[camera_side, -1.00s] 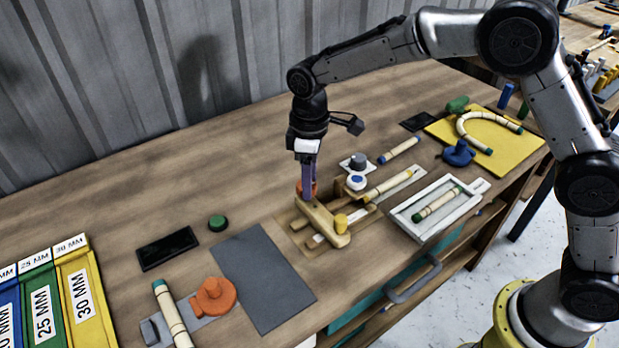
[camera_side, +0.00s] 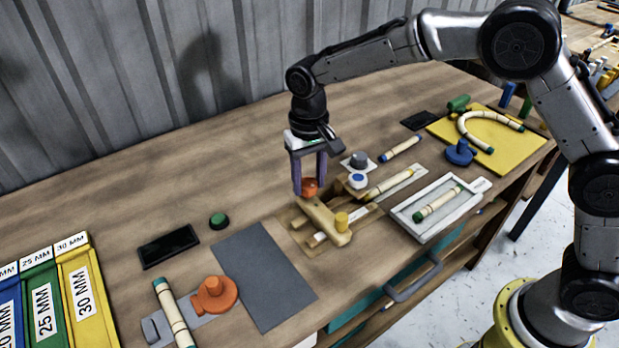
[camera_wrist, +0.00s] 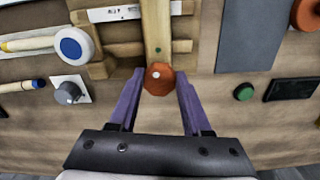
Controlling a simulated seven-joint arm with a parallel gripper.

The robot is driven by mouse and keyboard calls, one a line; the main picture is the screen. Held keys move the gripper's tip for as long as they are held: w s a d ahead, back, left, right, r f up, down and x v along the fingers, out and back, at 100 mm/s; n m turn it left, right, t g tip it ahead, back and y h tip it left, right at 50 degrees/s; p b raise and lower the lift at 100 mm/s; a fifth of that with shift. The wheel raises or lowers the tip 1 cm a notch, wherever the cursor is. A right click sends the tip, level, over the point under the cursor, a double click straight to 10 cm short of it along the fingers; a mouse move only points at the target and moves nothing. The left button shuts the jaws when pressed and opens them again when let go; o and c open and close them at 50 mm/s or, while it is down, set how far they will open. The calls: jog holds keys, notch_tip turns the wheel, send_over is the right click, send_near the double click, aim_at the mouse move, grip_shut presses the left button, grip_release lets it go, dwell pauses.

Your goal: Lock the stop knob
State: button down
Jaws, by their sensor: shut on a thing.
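The orange stop knob (camera_side: 310,187) sits at the back end of the light wooden bar (camera_side: 323,219) on the wooden jig. In the wrist view the knob (camera_wrist: 158,79) is faceted, with a small pale dot on top. The purple fingers of my gripper (camera_side: 309,191) point down on either side of it. My gripper (camera_wrist: 159,84) is shut on the knob. A small green dot shows on the wooden bar (camera_wrist: 156,28) beside the knob. I cannot tell from these views how tight the knob is.
A blue-topped white button (camera_side: 357,181) and a grey dial (camera_side: 358,160) stand close right of my gripper. A white tray (camera_side: 413,231) lies right. A grey mat (camera_side: 265,280) and green button (camera_side: 218,221) lie left.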

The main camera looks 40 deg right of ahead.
aim_at(308, 184)
jog(key=shift+a+r+m, duration=0.1)
jog(key=shift+m, duration=1.1)
jog(key=shift+c, duration=1.7)
grip_release()
notch_tip(308, 184, up, 14)
